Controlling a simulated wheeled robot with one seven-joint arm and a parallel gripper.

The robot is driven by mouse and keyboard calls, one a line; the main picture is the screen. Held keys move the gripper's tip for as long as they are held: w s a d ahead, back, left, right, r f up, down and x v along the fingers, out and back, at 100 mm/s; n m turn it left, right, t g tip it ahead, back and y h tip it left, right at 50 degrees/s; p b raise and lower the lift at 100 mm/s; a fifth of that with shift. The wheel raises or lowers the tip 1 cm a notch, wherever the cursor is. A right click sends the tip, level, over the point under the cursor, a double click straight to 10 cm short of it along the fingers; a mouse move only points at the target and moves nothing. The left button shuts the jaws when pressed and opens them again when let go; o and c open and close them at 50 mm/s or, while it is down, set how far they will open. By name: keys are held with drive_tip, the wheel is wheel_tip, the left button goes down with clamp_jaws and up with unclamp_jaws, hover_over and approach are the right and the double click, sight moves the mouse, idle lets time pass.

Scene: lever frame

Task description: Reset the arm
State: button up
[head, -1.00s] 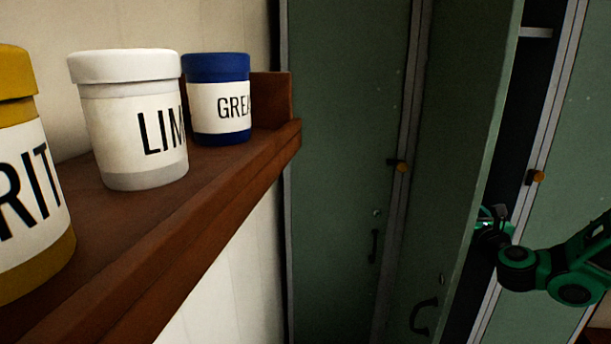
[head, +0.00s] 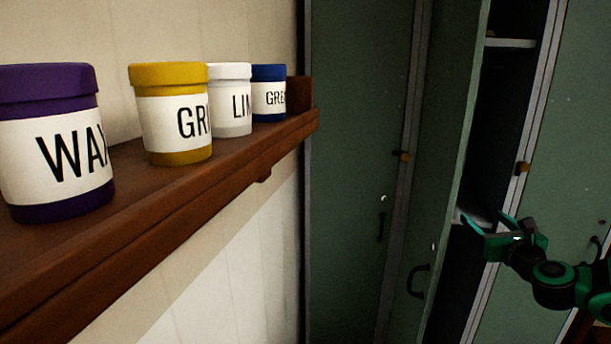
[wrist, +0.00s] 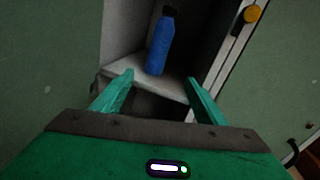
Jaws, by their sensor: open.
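My arm is at the right of the head view. My gripper (head: 488,225) is in front of the open locker, near the edge of its swung-out green door (head: 445,170). In the wrist view my gripper (wrist: 160,84) shows two green fingers spread apart with nothing between them. Beyond the fingers, a blue bottle with a dark cap (wrist: 160,45) stands upright on a pale shelf (wrist: 150,82) inside the locker. The bottle is not visible in the head view.
A brown wooden shelf (head: 230,165) on the left wall holds a purple WAX jar (head: 52,95), a yellow jar (head: 165,80), a white jar (head: 230,75) and a blue jar (head: 268,75). Closed green locker doors (head: 350,110) stand left of the open one.

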drive_tip(key=s+a+f+n+g+y, duration=0.5)
drive_tip(key=a+f+n+g, duration=0.45)
drive_tip(key=n, duration=0.75)
drive_tip(key=s+d+r+n+g+h, duration=0.1)
drive_tip(key=s+n+g, duration=0.3)
drive_tip(key=s, duration=1.2)
drive_tip(key=s+d+r+n+g+h, duration=0.2)
drive_tip(key=s+n, duration=0.6)
drive_tip(key=s, duration=0.9)
drive_tip(key=shift+s+r+g, duration=0.15)
drive_tip(key=shift+r+g, duration=0.35)
drive_tip(key=shift+g, duration=0.65)
drive_tip(key=shift+w+f, duration=0.25)
drive_tip(key=shift+w, duration=0.4)
